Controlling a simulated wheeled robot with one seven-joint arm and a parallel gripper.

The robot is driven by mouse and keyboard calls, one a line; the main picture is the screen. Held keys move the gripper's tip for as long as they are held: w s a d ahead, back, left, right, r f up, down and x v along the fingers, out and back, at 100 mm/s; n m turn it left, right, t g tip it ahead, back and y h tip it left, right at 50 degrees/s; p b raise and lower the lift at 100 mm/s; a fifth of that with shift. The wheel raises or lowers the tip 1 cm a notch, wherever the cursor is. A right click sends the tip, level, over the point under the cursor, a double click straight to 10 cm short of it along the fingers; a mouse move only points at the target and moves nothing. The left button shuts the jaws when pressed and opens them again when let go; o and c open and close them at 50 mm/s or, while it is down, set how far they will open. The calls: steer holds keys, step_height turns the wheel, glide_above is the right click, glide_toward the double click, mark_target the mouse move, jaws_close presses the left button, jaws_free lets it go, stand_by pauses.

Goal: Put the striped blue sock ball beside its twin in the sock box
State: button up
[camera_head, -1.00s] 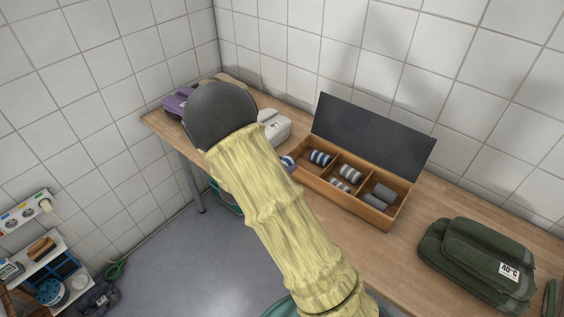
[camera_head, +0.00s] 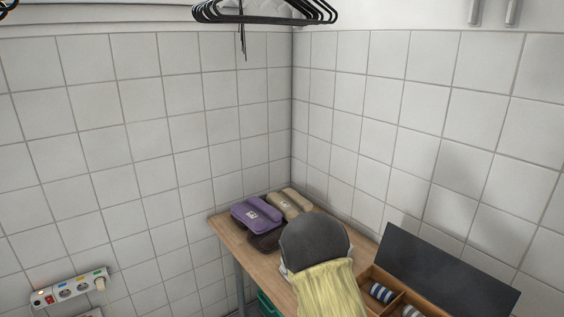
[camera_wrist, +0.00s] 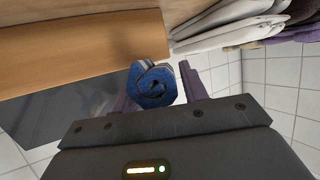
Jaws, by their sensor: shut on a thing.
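The striped blue sock ball (camera_wrist: 150,88) is between the fingers of my gripper (camera_wrist: 156,74) in the wrist view, its rolled end facing the camera. In the head view my own wrist and yellow-sleeved arm hide the gripper and the held ball. The wooden sock box (camera_head: 398,303) stands at the lower right of the head view with its dark lid (camera_head: 450,272) open. A blue-and-white striped sock ball (camera_head: 382,292) lies in its left compartment. Another striped ball (camera_head: 411,312) is partly cut off by the frame edge.
A purple folded bundle (camera_head: 256,215) and a beige one (camera_head: 290,203) lie at the table's (camera_head: 232,235) far corner. Black hangers (camera_head: 265,12) hang above. A power strip (camera_head: 70,289) is on the left wall. Tiled walls close off the back.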

steer(key=shift+s+a+f+n+t+y, duration=0.3)
steer(key=shift+s+a+f+n+y, duration=0.15)
steer(key=shift+f+n+y, duration=0.25)
steer(key=shift+s+a+r+n+y+p, duration=0.2)
steer(key=shift+n+y+p, duration=0.1)
steer(key=shift+y+p, duration=0.15)
steer(key=r+n+p, duration=0.1)
steer(key=p, duration=0.3)
steer(key=shift+d+r+t+y, duration=0.15)
steer(key=shift+r+t+y, duration=0.05)
steer(key=shift+t+y, duration=0.1)
steer(key=p, duration=0.2)
steer(key=r+n+y+p, duration=0.1)
steer(key=p, duration=0.1)
steer(key=shift+s+r, duration=0.3)
steer(key=y+p, duration=0.1)
steer(key=p, duration=0.2)
steer(key=shift+s+r+n, duration=0.35)
steer(key=shift+r+n, duration=0.05)
steer(key=shift+s+a+r+y+p, duration=0.15)
steer(key=shift+s+y+p, duration=0.25)
steer(key=shift+p, duration=0.4)
steer(key=shift+w, duration=0.15)
